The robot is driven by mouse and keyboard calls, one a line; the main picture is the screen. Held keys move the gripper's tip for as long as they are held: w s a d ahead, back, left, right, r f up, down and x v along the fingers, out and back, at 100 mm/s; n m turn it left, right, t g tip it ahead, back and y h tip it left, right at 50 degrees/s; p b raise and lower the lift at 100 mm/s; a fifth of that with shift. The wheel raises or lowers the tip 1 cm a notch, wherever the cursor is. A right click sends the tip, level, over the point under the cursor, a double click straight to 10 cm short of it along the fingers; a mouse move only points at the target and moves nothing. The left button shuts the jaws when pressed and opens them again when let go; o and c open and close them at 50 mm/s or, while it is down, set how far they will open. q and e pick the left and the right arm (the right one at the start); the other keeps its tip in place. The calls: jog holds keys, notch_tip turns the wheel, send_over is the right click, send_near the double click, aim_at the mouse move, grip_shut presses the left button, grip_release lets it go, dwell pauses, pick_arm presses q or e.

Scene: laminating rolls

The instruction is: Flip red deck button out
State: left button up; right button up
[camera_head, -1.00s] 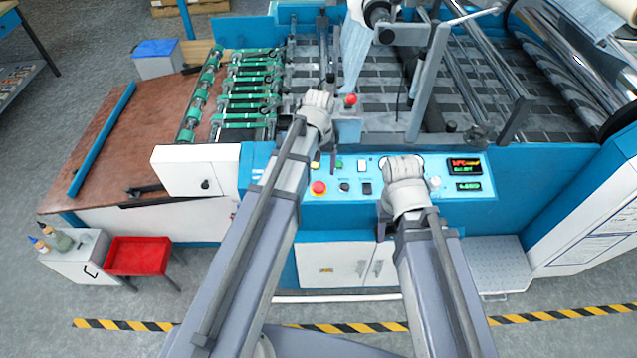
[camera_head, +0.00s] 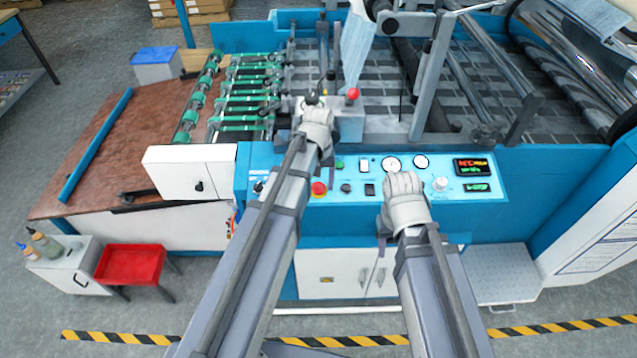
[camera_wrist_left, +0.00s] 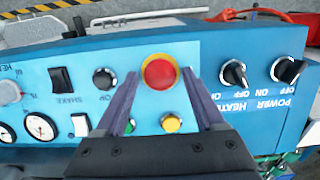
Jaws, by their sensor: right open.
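A red button (camera_head: 352,94) stands on a small grey box on the machine's deck, just right of my left wrist. A second red button (camera_head: 319,188), mushroom-shaped with a yellow ring, is on the blue control panel (camera_head: 450,210). That panel button (camera_wrist_left: 160,72) also shows in the left wrist view. My left gripper (camera_wrist_left: 161,73) is open and empty, its fingers apart on either side of the button in that view; contact cannot be told. In the head view its fingers are mostly hidden by my arm. My right gripper (camera_head: 386,246) is open, low in front of the panel, mostly hidden by its hand.
Knobs, gauges, a yellow button (camera_wrist_left: 172,123) and a shake switch (camera_wrist_left: 61,80) surround the panel's red button. Green rollers (camera_head: 245,105) lie left of the deck. A white box (camera_head: 190,172) juts out left of the panel.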

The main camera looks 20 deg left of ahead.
pick_arm(q)
grip_shut()
dwell(0.3)
dwell(0.4)
